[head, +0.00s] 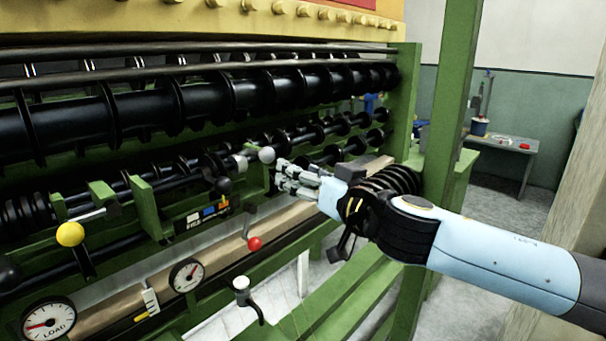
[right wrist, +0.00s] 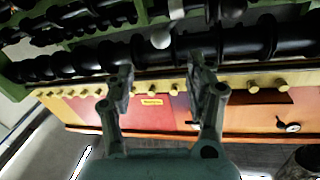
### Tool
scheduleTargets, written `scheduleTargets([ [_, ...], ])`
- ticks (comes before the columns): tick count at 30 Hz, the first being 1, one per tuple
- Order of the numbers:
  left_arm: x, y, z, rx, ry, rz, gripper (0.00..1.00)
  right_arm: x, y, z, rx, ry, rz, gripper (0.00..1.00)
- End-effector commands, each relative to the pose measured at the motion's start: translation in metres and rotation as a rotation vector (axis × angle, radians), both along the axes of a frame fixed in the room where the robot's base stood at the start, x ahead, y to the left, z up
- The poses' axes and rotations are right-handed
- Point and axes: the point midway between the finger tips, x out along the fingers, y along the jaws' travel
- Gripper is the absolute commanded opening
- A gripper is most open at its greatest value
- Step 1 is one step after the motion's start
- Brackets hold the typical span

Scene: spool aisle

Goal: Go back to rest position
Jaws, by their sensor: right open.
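My right gripper (head: 279,176) reaches in from the right in the head view. Its fingers are open and empty, close to a grey ball knob (head: 267,155) on the spool machine (head: 425,110). In the right wrist view the two fingers of the gripper (right wrist: 158,78) stand apart. The grey knob (right wrist: 160,38) shows beyond their tips, with nothing visible between the fingers. Whether a finger touches the knob, I cannot tell. My left gripper is not in view.
A yellow knob (head: 70,234), a red knob (head: 255,243) and a black knob (head: 223,185) stick out from the machine. A green post (head: 452,100) stands behind my right arm. A table (head: 515,150) with small items stands at the back right. Grey floor (head: 495,205) shows there.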

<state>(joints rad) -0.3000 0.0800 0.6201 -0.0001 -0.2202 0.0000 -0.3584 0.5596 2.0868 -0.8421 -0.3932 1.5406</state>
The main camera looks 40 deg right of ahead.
Motion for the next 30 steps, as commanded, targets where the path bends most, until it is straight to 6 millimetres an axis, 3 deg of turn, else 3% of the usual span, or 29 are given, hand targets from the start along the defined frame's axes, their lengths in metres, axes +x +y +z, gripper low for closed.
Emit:
scheduleTargets([
  [11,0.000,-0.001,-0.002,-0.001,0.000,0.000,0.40,0.000,0.000,-0.002,0.000,0.000,0.000,0.55],
  [14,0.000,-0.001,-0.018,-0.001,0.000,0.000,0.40,0.001,0.002,-0.023,0.026,0.000,-0.013,0.55],
  [17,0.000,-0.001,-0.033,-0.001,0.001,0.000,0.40,0.000,-0.010,-0.079,0.073,0.067,-0.064,0.55],
  [23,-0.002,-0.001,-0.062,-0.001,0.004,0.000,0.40,-0.023,-0.034,-0.242,0.156,0.311,-0.174,0.55],
  [26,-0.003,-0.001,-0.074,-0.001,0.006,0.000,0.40,-0.048,-0.038,-0.322,0.165,0.450,-0.209,0.55],
  [30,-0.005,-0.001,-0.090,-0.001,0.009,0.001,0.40,-0.098,-0.032,-0.429,0.163,0.655,-0.234,0.55],
])
